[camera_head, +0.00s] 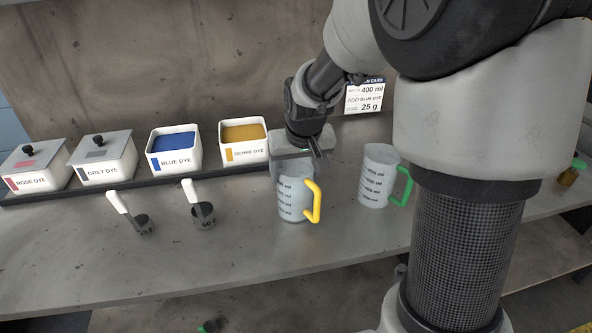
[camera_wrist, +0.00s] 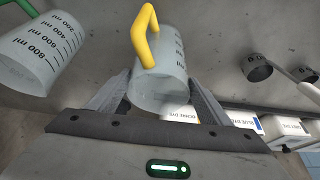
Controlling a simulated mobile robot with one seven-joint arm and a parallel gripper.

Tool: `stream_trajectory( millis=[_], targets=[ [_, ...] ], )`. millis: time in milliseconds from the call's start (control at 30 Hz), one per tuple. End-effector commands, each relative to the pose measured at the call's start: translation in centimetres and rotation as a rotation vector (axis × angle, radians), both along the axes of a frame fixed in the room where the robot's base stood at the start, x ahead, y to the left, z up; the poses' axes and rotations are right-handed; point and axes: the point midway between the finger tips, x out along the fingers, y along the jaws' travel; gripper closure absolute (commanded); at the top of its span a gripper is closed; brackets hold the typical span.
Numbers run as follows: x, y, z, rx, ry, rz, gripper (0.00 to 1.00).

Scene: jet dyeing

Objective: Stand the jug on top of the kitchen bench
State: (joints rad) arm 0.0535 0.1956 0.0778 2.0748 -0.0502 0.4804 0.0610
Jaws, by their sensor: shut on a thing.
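A clear measuring jug with a yellow handle (camera_head: 295,198) is upright at the middle of the grey bench (camera_head: 250,260). My gripper (camera_head: 298,163) comes down from above and is shut on this jug near its rim. In the wrist view the yellow-handled jug (camera_wrist: 160,80) sits between both fingers, its handle pointing away from the palm. Whether its base touches the bench or hangs just above it, I cannot tell. A second clear jug with a green handle (camera_head: 378,178) stands on the bench to the right, apart from the held one; it also shows in the wrist view (camera_wrist: 40,55).
Lidded rose (camera_head: 35,168) and grey dye tubs (camera_head: 106,160), and open blue (camera_head: 174,150) and ochre tubs (camera_head: 244,143), line the back. Two dark scoops (camera_head: 204,216) (camera_head: 143,226) lie in front. A recipe card (camera_head: 364,96) stands behind. The bench front is clear.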

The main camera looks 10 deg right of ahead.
Motion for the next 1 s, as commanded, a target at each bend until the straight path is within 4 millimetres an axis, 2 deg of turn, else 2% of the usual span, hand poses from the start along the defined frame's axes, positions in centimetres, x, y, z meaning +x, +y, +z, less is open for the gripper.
stream_trajectory(
  millis=[100,133,233,500,633,767,1000],
  targets=[
    [0.1,0.0,-0.3,0.000,-0.003,0.000,0.87],
    [0.0,0.0,-0.3,0.000,0.000,0.000,0.24],
    [0.0,0.0,-0.3,0.000,0.000,0.000,0.09],
    [0.0,0.0,-0.2,0.000,0.000,0.000,0.09],
    [-0.1,0.0,0.6,0.000,-0.002,0.000,0.09],
    [-0.9,0.0,2.7,-0.001,-0.006,0.000,0.09],
    [-2.9,0.0,7.6,0.000,-0.005,-0.001,0.09]
  ],
)
